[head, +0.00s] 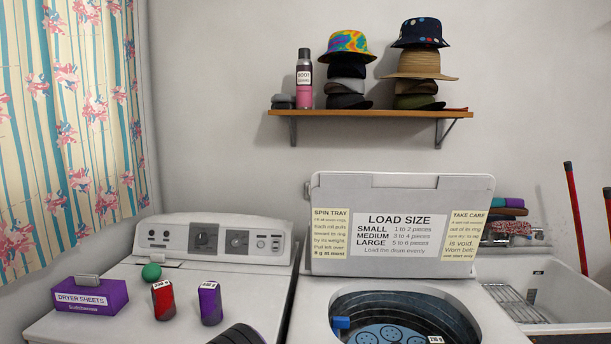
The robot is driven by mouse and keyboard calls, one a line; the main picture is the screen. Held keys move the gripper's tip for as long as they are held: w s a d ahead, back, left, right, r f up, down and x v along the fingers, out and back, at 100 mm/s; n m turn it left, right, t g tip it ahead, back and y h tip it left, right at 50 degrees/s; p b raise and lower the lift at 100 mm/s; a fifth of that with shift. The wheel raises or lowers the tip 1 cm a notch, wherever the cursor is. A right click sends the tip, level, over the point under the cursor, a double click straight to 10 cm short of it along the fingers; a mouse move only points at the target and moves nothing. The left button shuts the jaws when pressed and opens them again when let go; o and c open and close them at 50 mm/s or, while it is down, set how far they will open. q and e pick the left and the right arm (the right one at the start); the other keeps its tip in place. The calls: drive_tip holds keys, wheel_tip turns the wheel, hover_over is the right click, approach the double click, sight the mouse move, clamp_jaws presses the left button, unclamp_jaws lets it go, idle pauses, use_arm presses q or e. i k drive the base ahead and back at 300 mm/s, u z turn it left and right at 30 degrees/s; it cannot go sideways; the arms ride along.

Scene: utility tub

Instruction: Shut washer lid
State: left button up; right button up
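The washer lid (330,182) stands open and upright at the back of the washer (495,325). Its inner face carries a white load-size label (398,236) and two yellow labels, one on each side. Below it the round tub opening (350,300) is uncovered, with a dark inner wall and a blue plate with round holes at the bottom. A small blue part (341,322) sits at the tub's left side. A weight tag (436,339) shows at the lower edge, on something mostly cut off. Neither of my grippers is in view.
The dryer (120,300) at left holds a purple dryer-sheets box (92,296), a green ball (151,272), red (163,300) and purple (210,303) cans, and a dark ribbed object (238,335). A shelf (370,113) with hats hangs above. A sink (565,290) stands right.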

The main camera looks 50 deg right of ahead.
sight(409, 224)
drive_tip(key=u, duration=0.4)
drive_tip(key=k, duration=0.95)
drive_tip(key=z, duration=1.05)
